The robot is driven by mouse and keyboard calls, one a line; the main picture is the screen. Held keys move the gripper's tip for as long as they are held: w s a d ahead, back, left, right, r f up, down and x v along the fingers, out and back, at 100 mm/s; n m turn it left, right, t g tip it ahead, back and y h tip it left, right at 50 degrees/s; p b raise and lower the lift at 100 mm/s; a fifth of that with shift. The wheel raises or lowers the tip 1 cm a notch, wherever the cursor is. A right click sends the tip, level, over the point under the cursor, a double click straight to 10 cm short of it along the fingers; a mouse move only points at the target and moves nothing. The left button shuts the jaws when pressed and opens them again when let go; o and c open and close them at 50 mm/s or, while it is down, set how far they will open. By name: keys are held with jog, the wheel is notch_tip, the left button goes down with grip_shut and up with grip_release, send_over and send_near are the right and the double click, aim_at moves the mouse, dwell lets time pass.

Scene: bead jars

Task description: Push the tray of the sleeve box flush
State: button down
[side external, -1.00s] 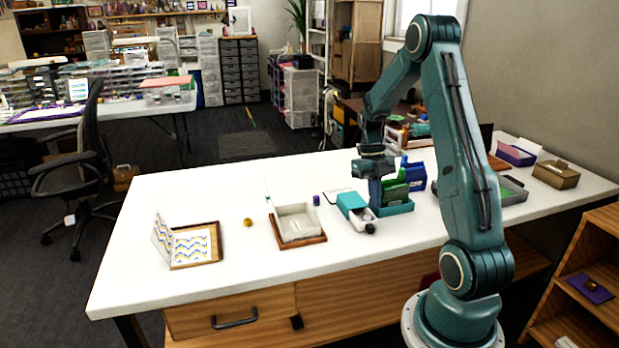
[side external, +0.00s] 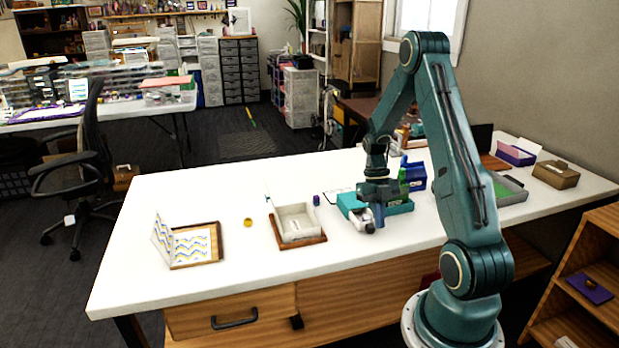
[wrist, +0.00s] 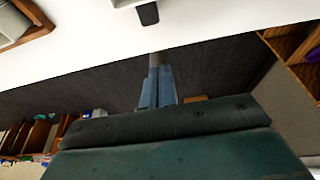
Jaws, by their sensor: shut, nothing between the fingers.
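The sleeve box has a teal sleeve (side external: 351,203), with its pale tray (side external: 361,217) sticking out at the near end. A dark knob (side external: 370,228) sits on the tray's end. My gripper (side external: 379,224) is shut and empty, pointing down just right of the knob in the side view. Whether it touches the tray there, I cannot tell. In the wrist view, the shut fingers (wrist: 157,68) hang over the dark floor beyond the table edge. The tray's end (wrist: 122,3) and its black knob (wrist: 148,14) show at the top, apart from the fingers in that picture.
A pale box on a wooden base (side external: 298,225) stands to the left. The white table (side external: 230,275) is clear along its front.

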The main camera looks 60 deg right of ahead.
aim_at(363, 213)
jog(key=x, duration=0.5)
jog(key=shift+w+d+r, duration=0.1)
jog(key=shift+w+d, duration=1.35)
jog(key=shift+w+d, duration=2.55)
jog(key=shift+s+a, duration=0.15)
